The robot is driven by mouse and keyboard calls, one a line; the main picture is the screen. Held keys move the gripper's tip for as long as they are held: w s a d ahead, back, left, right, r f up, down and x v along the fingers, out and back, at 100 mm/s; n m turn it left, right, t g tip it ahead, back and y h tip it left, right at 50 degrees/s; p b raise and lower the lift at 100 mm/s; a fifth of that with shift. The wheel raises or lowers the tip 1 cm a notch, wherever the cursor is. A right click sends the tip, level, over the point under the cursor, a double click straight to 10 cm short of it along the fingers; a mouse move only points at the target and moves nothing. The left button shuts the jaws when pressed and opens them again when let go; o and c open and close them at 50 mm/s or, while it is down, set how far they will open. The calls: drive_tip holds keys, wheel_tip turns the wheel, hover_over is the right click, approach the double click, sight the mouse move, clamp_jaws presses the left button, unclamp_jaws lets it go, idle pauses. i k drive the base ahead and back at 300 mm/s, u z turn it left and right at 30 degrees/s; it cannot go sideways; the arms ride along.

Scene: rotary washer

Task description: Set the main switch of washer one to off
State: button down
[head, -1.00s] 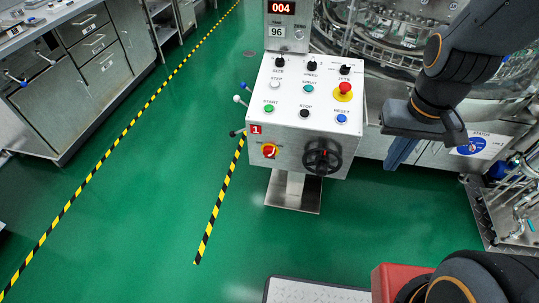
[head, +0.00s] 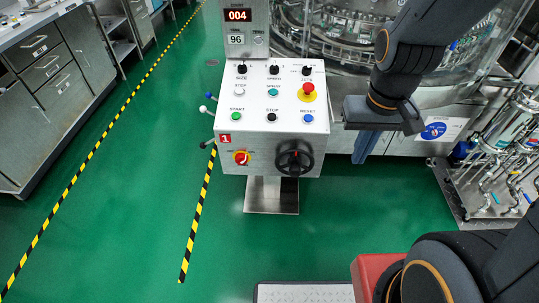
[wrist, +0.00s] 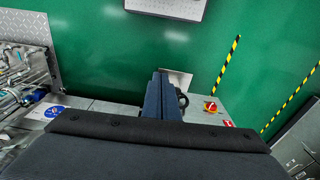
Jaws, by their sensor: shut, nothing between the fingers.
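The control box of washer one (head: 272,130) is white, with a red label "1" (head: 224,139) on its front. My gripper (head: 361,150) is shut and empty, to the right of the control box and apart from the switch. In the wrist view, its dark blue fingers (wrist: 160,92) are together and partly cover the box.
A black handwheel (head: 294,160) sits right of the switch. Levers (head: 207,110) stick out from the box's left side. The glass-walled machine (head: 330,35) stands behind, and a rack of fittings (head: 495,180) at right. Green floor is clear in front and left.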

sight(240, 158)
drive_tip(key=z, duration=0.75)
drive_tip(key=k, duration=0.7)
drive_tip(key=u, duration=1.3)
